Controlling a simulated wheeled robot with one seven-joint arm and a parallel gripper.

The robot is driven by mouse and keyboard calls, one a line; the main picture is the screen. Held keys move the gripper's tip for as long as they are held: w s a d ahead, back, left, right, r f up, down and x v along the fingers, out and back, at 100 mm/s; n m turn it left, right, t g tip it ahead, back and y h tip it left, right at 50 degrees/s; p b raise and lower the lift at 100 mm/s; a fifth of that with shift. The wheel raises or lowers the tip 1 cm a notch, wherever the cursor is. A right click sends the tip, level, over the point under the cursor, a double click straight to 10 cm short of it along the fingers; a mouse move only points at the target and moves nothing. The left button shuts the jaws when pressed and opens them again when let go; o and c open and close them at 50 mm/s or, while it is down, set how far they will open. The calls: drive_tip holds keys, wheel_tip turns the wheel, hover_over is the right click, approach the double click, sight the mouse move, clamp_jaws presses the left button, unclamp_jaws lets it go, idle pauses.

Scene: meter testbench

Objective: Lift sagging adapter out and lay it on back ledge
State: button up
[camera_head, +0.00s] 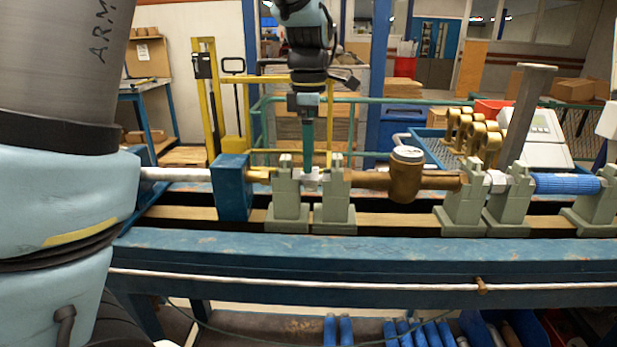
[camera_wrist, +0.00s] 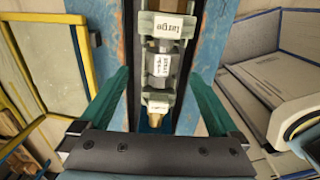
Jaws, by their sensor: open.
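The adapter is a short silver piece (camera_head: 311,181) between two grey-green support blocks (camera_head: 287,205) (camera_head: 335,207) on the bench rail. In the wrist view the adapter (camera_wrist: 160,66) carries a white label and lies between the supports. I cannot clearly tell how far it sags. My gripper (camera_head: 308,168) points straight down over it, with teal fingers. In the wrist view my gripper (camera_wrist: 160,76) is open, one finger on each side of the rail, apart from the adapter. The head view shows the fingers edge-on. The back ledge cannot be clearly singled out.
A brass meter (camera_head: 407,177) sits in line to the right, then a blue cylinder (camera_head: 566,184). A blue block (camera_head: 233,188) stands left. The blue front beam (camera_head: 380,252) is clear.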

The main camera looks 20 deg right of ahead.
sight(311, 179)
drive_tip(key=shift+s+f+p, duration=0.15)
drive_tip(key=shift+f+p, duration=0.5)
drive_tip(key=shift+f, duration=2)
clamp_jaws()
